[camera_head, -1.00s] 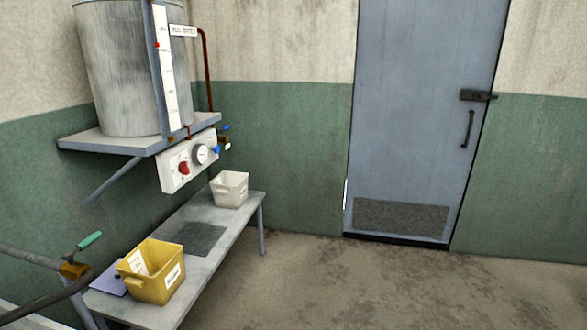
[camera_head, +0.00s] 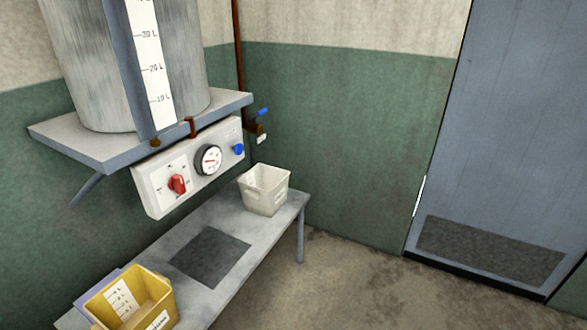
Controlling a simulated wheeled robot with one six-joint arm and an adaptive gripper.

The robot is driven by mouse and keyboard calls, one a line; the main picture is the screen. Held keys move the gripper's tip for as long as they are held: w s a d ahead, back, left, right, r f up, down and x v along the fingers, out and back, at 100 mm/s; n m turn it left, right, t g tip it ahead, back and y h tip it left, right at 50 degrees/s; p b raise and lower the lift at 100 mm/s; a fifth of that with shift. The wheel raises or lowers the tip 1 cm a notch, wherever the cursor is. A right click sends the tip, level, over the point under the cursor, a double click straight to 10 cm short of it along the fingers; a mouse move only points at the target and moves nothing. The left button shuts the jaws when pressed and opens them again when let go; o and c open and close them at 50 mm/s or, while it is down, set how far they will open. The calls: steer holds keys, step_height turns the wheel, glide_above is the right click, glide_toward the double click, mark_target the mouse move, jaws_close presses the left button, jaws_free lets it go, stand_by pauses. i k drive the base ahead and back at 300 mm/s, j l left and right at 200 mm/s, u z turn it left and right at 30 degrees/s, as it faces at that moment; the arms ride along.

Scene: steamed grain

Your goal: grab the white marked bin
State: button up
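The white bin (camera_head: 264,190) stands upright at the far end of a low grey bench (camera_head: 223,280), near the green wall. It has an open top and sloping sides with a handle opening. A marking on it is too small to read. My gripper is not in view.
A yellow bin (camera_head: 134,301) with a level scale inside stands at the bench's near end. A dark square (camera_head: 210,257) lies between the bins. A control box (camera_head: 188,167) and a shelf (camera_head: 140,125) with a metal tank (camera_head: 90,70) overhang the bench. Floor (camera_head: 345,285) right of it is clear.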

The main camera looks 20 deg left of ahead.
mark_target(263, 188)
steer(key=i+u, duration=0.2)
steer(key=i, duration=0.25)
steer(key=i+l+u, duration=0.15)
steer(key=i, duration=0.25)
steer(key=i+l+u, duration=0.2)
steer(key=i, duration=0.2)
steer(key=i+l+u, duration=0.15)
steer(key=i, duration=0.3)
steer(key=i+l+u, duration=0.25)
steer(key=i+u, duration=0.15)
steer(key=i, duration=0.15)
steer(key=i+l+u, duration=0.4)
steer(key=i, duration=0.25)
